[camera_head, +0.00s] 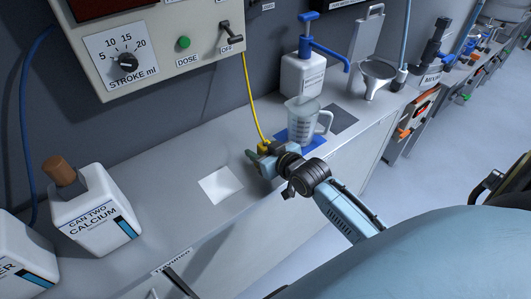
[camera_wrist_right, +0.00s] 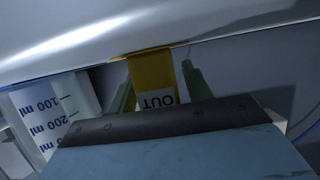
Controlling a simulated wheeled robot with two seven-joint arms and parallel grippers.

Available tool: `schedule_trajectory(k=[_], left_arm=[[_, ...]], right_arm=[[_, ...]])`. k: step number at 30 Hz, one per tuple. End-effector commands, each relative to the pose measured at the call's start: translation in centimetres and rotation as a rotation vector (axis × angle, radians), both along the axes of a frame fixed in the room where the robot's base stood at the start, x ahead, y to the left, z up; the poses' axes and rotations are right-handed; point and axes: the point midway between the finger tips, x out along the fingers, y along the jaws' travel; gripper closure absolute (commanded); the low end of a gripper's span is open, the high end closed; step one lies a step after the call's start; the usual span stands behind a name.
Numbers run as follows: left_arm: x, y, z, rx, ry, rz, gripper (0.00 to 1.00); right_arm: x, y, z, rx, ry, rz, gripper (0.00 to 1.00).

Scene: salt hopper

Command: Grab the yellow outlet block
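The yellow outlet block (camera_head: 264,147) sits at the lower end of a yellow tube above the bench, beside the measuring jug (camera_head: 303,122). In the right wrist view the block (camera_wrist_right: 151,68) carries an "OUT" label and stands between the two green fingers. My right gripper (camera_head: 257,157) reaches in at the block; in the wrist view its fingers (camera_wrist_right: 160,90) are apart, with a thin gap showing on the right side. Whether the left finger touches the block is unclear. In the head view my gripper partly hides the block. My left gripper is not in view.
The jug stands on a blue mat (camera_head: 288,140) just behind my right gripper. A white pump bottle (camera_head: 303,76) and a funnel (camera_head: 379,70) stand farther back. A white square (camera_head: 221,185) and the calcium can (camera_head: 95,220) are to the left. The dosing panel (camera_head: 150,50) is above.

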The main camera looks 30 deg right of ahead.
Motion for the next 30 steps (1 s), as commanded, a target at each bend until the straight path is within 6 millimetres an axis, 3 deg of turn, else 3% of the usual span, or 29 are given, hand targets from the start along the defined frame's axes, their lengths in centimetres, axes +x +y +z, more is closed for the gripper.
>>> schedule_trajectory(k=[1,9,19,30], left_arm=[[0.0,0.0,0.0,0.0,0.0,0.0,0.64],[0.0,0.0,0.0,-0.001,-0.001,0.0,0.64],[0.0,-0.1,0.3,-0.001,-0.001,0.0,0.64],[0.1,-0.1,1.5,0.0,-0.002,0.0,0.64]], right_arm=[[0.0,0.0,0.0,0.0,0.0,0.0,0.58],[0.0,0.0,0.0,0.0,0.0,0.0,0.92],[0.0,0.0,1.1,-0.001,-0.004,0.0,0.92],[0.0,0.0,8.2,-0.001,-0.005,0.001,0.92]])
